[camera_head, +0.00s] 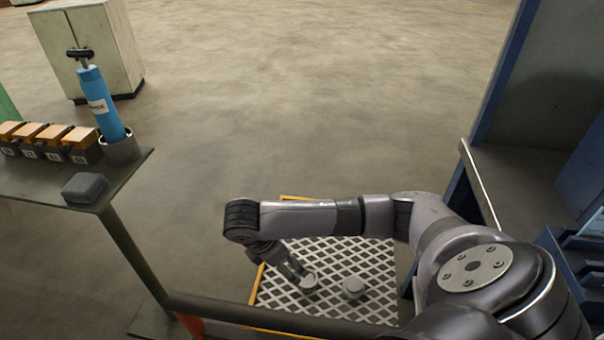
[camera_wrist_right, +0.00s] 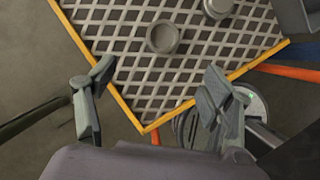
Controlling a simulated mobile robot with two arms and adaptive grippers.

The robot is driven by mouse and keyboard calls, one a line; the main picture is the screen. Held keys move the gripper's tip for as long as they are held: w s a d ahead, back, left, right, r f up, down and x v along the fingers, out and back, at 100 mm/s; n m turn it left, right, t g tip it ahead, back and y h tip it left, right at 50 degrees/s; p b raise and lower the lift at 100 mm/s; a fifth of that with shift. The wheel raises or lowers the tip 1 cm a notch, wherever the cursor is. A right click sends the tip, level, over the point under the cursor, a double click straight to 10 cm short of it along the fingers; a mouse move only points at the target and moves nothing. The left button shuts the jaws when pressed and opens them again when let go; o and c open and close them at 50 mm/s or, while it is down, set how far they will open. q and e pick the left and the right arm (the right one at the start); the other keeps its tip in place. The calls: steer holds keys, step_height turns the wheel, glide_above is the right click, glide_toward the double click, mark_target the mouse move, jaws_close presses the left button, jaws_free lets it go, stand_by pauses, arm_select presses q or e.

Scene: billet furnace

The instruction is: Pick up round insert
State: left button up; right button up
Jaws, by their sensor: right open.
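Two grey round inserts lie apart on the white grid-patterned tray with an orange edge. In the head view, one round insert (camera_head: 353,287) lies clear on the right, and the other round insert (camera_head: 309,284) lies by the fingers of my right gripper (camera_head: 296,270). In the right wrist view, my right gripper (camera_wrist_right: 158,78) is open with nothing between its fingers. One round insert (camera_wrist_right: 163,38) lies ahead of the gap between the fingers; the other (camera_wrist_right: 217,8) is cut by the top edge. My left gripper is not in view.
A table (camera_head: 135,178) at left holds a blue pump-like cylinder (camera_head: 100,105) in a cup, several orange-topped blocks (camera_head: 52,137) and a grey block (camera_head: 84,187). A blue-framed structure (camera_head: 540,100) stands at right. A pale cabinet (camera_head: 95,45) stands behind on open floor.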

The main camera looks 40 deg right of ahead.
glide_toward(307, 279)
steer(key=b+x, duration=0.1)
steer(key=x, duration=0.1)
steer(key=shift+w+d+f, duration=0.1)
steer(key=shift+d+f, duration=0.05)
steer(key=shift+f, duration=0.15)
steer(key=shift+d+f, duration=0.25)
steer(key=shift+f, duration=0.2)
steer(key=shift+d+f, duration=0.1)
steer(key=shift+f, duration=0.2)
steer(key=x, duration=0.3)
steer(key=shift+f, duration=0.35)
steer(key=shift+d+f, duration=0.2)
steer(key=shift+f, duration=0.1)
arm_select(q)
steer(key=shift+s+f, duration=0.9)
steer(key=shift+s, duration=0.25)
arm_select(e)
jaws_close()
